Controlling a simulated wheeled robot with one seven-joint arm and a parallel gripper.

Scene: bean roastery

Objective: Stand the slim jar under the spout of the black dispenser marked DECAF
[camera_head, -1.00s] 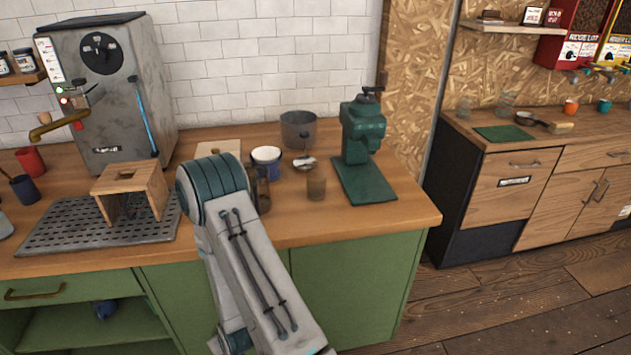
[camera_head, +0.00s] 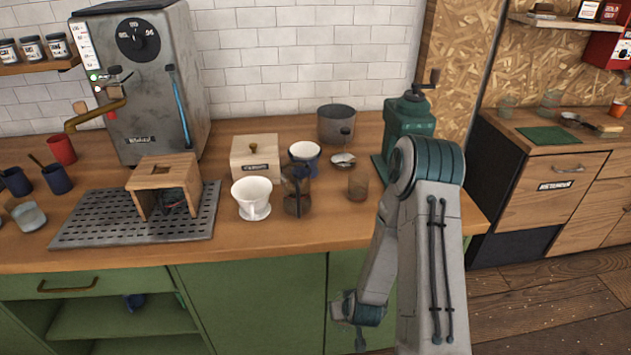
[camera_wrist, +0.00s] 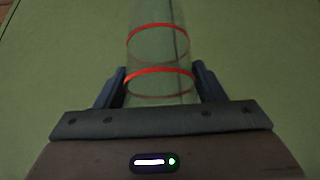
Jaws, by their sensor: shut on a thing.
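In the wrist view my gripper (camera_wrist: 160,82) is shut around a slim clear glass jar (camera_wrist: 158,55) with two red bands. Its two dark fingers press on the jar's sides near the lower band. The jar's near end is hidden by the gripper body, and a plain green surface lies behind it. In the head view my arm hangs low in front of the green cabinets, and the jar cannot be made out there. The black dispenser marked DECAF is not in view. Only part of a red dispenser (camera_head: 606,50) shows at the upper right edge.
A second counter (camera_head: 500,130) stands at the right, with glasses and a green mat (camera_head: 548,135). Wooden floor is open at the lower right.

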